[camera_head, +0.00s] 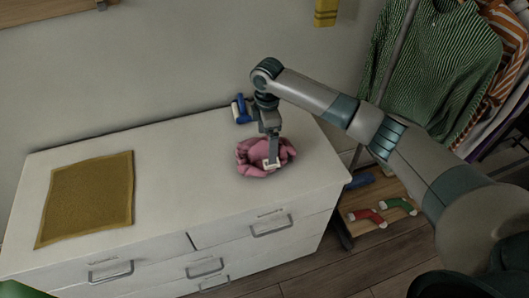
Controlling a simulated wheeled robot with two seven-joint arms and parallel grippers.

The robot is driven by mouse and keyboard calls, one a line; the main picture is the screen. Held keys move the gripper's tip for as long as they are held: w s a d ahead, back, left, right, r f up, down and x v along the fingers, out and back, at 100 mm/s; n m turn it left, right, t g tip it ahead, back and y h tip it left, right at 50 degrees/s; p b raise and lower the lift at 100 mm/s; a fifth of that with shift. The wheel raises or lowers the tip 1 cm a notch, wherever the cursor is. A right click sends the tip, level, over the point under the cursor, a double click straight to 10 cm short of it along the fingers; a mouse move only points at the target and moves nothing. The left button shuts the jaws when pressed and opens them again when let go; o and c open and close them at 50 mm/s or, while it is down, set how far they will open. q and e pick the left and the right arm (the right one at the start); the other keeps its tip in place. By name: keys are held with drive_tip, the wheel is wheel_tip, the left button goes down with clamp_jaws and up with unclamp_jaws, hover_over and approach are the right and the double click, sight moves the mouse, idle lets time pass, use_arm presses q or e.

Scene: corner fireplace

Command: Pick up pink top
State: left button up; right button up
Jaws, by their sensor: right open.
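The pink top (252,158) lies crumpled in a small heap on the right part of a white dresser top. My right gripper (272,164) points down over it, with its fingertips at the heap and covering part of it. The jaws are open. I cannot tell whether the fingertips touch the cloth. My left gripper is not in view.
The white dresser (185,170) has drawers with metal handles. A mustard cloth (88,198) lies flat at its left. A blue and white item (240,109) lies behind the heap. A clothes rack with a green striped shirt (430,70) stands right, with socks (367,217) low down.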

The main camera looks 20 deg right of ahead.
sight(267, 152)
drive_tip(key=shift+f+p, duration=0.6)
drive_tip(key=shift+f, duration=1.3)
drive_tip(key=shift+c, duration=0.4)
drive_tip(key=c, duration=1.1)
drive_tip(key=shift+s, duration=0.2)
drive_tip(key=c, duration=0.5)
